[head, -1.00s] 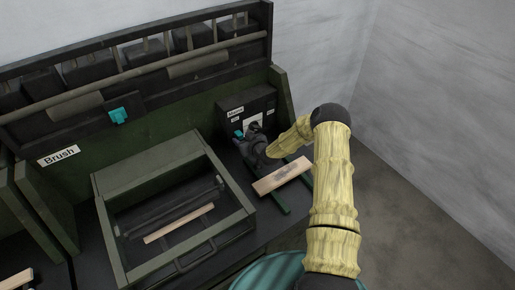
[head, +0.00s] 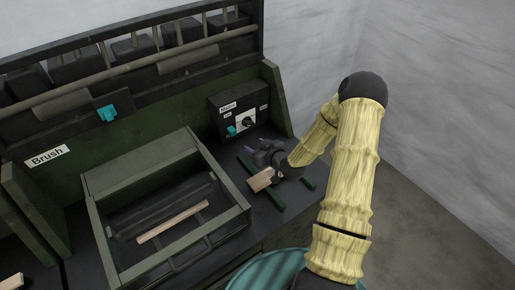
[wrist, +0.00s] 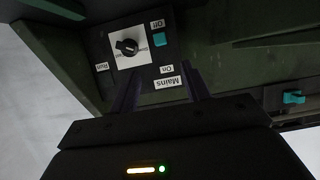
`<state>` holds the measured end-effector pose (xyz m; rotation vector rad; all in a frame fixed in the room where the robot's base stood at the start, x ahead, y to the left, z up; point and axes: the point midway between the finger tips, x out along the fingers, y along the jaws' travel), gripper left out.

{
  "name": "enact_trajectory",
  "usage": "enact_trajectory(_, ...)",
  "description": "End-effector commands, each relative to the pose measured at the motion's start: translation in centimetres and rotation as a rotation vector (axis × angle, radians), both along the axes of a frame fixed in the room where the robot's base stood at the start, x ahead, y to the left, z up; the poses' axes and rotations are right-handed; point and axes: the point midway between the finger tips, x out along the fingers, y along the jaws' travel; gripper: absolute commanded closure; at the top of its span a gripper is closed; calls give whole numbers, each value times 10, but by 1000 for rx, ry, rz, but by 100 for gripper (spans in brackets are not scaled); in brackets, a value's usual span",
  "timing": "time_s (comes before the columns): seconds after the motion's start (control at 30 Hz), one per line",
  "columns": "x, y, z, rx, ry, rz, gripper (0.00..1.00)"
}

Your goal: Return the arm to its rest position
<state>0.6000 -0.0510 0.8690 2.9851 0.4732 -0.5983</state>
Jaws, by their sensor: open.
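My gripper (head: 255,152) is at the end of my yellow-sleeved arm, above the right part of the workbench. In the wrist view its two dark fingers (wrist: 160,88) stand apart with nothing between them. They point toward the black control box (head: 239,112) labelled Mains, which has a dark knob and a teal switch; its white knob plate (wrist: 128,47) shows in the wrist view. The fingers look apart from the box. A wooden block (head: 261,180) lies on the bench below the gripper, partly hidden by the wrist.
A green open-topped crate (head: 100,218) with a wooden strip (head: 173,222) inside stands left of my gripper. Green rails (head: 262,192) lie by the block. A tool rack with a teal clip (head: 106,113) runs along the back. Grey walls close the right side; the floor there is clear.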

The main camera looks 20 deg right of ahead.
Motion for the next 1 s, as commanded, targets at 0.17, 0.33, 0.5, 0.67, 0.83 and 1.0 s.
enact_trajectory(0.17, -6, -2, 3, 0, 0, 0, 53)
enact_trajectory(0.33, -6, -2, 3, 0, 0, 0, 53)
enact_trajectory(0.5, -6, -2, 2, 0, 1, 0, 53)
enact_trajectory(0.67, -7, -1, 4, -8, 11, 4, 53)
enact_trajectory(0.83, -15, 8, 15, -59, 105, 29, 53)
enact_trajectory(1.0, -38, 16, 37, -147, 273, 34, 53)
